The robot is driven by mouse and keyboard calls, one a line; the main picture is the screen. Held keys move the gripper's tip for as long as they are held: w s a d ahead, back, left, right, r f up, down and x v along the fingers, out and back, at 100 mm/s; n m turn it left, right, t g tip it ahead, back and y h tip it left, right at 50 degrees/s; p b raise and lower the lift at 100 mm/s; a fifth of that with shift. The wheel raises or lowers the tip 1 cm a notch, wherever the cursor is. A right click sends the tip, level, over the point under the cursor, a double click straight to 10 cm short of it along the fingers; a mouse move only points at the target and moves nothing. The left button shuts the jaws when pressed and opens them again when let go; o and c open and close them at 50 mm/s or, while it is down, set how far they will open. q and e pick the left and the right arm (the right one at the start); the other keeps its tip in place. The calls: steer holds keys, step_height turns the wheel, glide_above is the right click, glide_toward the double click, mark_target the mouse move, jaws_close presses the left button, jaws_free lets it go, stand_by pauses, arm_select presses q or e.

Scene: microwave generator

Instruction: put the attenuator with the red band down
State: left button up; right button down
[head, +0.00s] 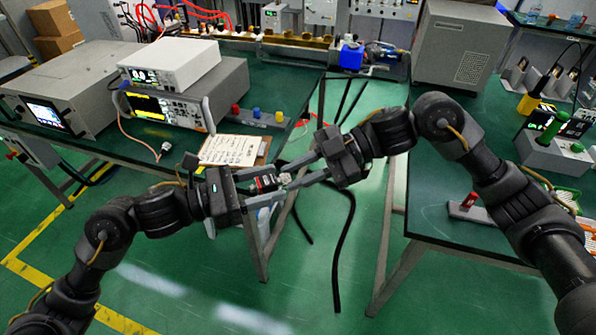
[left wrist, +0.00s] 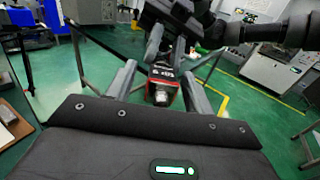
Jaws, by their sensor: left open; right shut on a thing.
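The attenuator with the red band (head: 264,184) is a small dark block with red on it and a silver connector end. It hangs in the air between my two grippers, over the gap between the benches. My right gripper (head: 291,177) is shut on its right end. My left gripper (head: 278,184) is open, its fingers on either side of the attenuator. In the left wrist view the attenuator (left wrist: 162,86) sits between the spread left fingers, with my right gripper (left wrist: 167,48) at its far end. Whether a left finger touches it is unclear.
The left bench carries stacked instruments (head: 168,92), a clipboard (head: 230,150) and a grey strip with coloured knobs (head: 258,118). The right bench (head: 440,216) has a grey block with a red part (head: 468,207) and some bare green top. Black cables (head: 345,240) hang between the benches.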

arm_select(q)
steer(key=v, duration=1.2)
